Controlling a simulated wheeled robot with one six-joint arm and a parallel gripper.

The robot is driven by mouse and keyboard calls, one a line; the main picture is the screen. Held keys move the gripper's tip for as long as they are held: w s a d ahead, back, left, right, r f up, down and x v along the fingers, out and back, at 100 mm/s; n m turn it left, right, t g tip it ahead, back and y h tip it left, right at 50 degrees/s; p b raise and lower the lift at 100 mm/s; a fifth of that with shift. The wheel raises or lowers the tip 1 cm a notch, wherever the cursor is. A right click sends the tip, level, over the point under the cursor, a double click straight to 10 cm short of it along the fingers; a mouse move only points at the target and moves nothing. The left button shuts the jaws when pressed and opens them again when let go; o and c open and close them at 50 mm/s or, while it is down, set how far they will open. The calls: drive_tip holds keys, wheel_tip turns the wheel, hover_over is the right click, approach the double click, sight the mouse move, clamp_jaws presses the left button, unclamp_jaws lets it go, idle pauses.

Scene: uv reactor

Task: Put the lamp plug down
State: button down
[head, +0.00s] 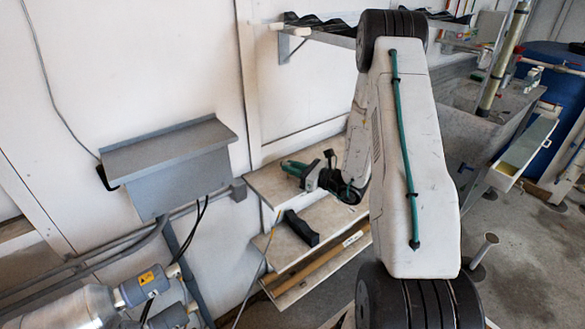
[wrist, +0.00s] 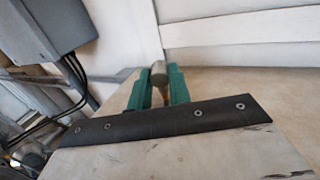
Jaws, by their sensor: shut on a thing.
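My gripper (head: 290,167) has green fingers and reaches left over the pale bench (head: 262,188) by the wall. In the wrist view my gripper (wrist: 152,88) is shut on a short grey cylindrical piece, which I take as the lamp plug (wrist: 158,70). Its top stands up between the fingertips. A small orange-brown bit shows below it. The fingers hide most of the plug, and it is not clear in the head view. I cannot tell whether its lower end touches the bench.
A grey sloped-top box (head: 170,165) hangs on the wall to the left. Pipes and cables run below it. A lower shelf (head: 320,264) sits under the bench.

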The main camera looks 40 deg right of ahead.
drive_tip(key=shift+f, duration=0.1)
drive_tip(key=shift+s+f, duration=0.15)
drive_tip(key=shift+f, duration=0.35)
drive_tip(key=c, duration=1.3)
unclamp_jaws()
drive_tip(key=shift+a+f, duration=0.1)
